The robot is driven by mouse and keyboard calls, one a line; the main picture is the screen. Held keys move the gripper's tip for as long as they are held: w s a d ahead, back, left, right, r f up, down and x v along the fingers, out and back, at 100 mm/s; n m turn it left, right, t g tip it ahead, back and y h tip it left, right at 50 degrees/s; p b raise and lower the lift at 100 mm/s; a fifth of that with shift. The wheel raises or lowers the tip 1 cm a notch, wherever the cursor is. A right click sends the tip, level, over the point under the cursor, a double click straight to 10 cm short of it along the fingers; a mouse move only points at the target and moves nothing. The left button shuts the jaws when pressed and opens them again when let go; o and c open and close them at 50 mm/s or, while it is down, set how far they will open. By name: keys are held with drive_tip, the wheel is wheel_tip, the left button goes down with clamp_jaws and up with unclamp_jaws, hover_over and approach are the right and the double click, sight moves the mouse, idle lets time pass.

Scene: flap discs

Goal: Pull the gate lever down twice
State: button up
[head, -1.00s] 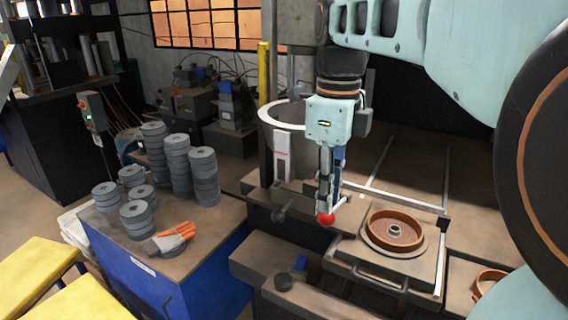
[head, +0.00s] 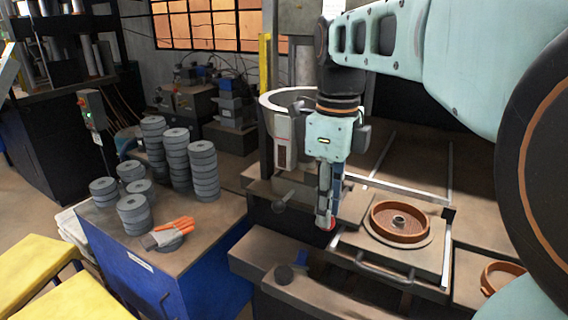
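The gate lever shows as a red ball knob (head: 331,226) in the head view, just left of the round brown mould. Its rod is mostly hidden. My gripper (head: 325,221) points straight down, with its fingertips at the knob and covering much of it. The fingers look close together, but from this side I cannot tell whether they are closed around the knob or only pressing against it.
The brown round mould (head: 400,224) sits on a plate with a front handle (head: 385,272). A white-rimmed hopper (head: 277,125) stands behind my gripper.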

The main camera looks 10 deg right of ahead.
drive_tip(key=shift+w+d+f+b, duration=0.15)
drive_tip(key=shift+f+b, duration=0.9)
drive_tip(key=shift+f, duration=0.75)
drive_tip(key=shift+r, duration=0.15)
wheel_tip(320, 180, up, 10)
drive_tip(key=p, duration=0.9)
drive_tip(key=shift+r, duration=0.1)
